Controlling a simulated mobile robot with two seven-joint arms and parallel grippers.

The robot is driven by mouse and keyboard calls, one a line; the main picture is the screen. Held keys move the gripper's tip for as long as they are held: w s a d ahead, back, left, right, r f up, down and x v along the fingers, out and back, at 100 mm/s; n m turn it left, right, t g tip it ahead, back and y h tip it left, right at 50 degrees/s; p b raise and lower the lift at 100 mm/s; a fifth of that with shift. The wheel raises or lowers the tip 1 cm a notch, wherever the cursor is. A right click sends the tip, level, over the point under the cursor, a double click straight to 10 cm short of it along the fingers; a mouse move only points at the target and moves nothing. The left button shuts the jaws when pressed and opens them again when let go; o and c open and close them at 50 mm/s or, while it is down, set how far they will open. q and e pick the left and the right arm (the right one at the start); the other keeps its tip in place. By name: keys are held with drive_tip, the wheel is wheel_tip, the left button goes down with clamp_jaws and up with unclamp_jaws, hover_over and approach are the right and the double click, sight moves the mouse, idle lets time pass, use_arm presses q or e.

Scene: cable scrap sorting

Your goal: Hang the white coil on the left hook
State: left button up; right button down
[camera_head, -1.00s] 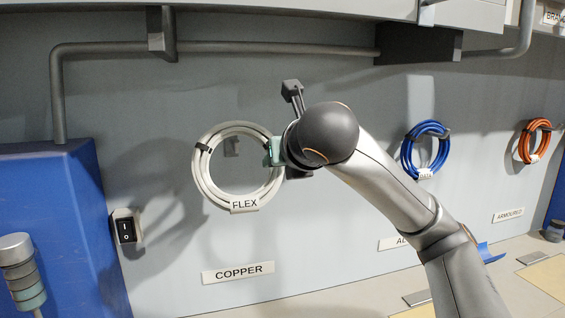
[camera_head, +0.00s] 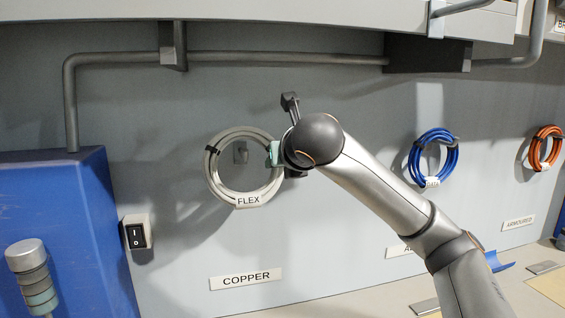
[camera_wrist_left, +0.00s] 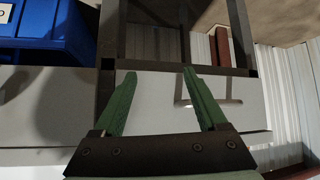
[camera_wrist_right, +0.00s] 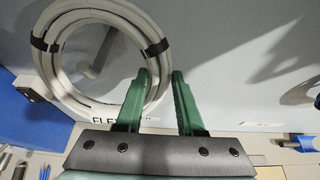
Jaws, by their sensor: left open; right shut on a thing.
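The white coil (camera_head: 212,175) with a FLEX tag hangs upright in front of the wall in the head view. My right gripper (camera_head: 276,153) is shut on its right side. In the right wrist view the coil (camera_wrist_right: 48,62) has dark ties, and the right gripper (camera_wrist_right: 160,76) is at its rim. The left hook (camera_head: 240,153) shows through the coil's opening, above the COPPER sign (camera_head: 246,279). It also shows in the right wrist view (camera_wrist_right: 100,58). I cannot tell whether its tip is through the ring. My left gripper (camera_wrist_left: 158,72) is open and empty.
A blue coil (camera_head: 414,160) and an orange coil (camera_head: 536,152) hang farther right. A blue cabinet (camera_head: 60,220) and a switch (camera_head: 136,235) stand left. A pipe (camera_head: 280,58) runs above. The left gripper faces a pale drawer front with a handle (camera_wrist_left: 215,103).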

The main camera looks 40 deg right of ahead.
drive_tip(key=shift+w+d, duration=0.2)
drive_tip(key=shift+w, duration=0.05)
drive_tip(key=shift+w+d+f+b, duration=0.2)
drive_tip(key=shift+w+f+b, duration=0.3)
drive_tip(key=shift+f+b, duration=0.3)
drive_tip(key=shift+f, duration=0.3)
drive_tip(key=shift+f+b, duration=0.1)
drive_tip(key=shift+b, duration=0.2)
use_arm(q)
drive_tip(key=shift+w+d+f, duration=0.25)
drive_tip(key=shift+d+f, duration=0.3)
drive_tip(key=shift+d, duration=0.05)
drive_tip(key=shift+a+f, duration=0.1)
use_arm(e)
drive_tip(key=shift+f, duration=0.15)
drive_tip(key=c, duration=0.7)
unclamp_jaws()
drive_tip(key=shift+w+d, duration=0.1)
drive_tip(key=shift+o, duration=1.3)
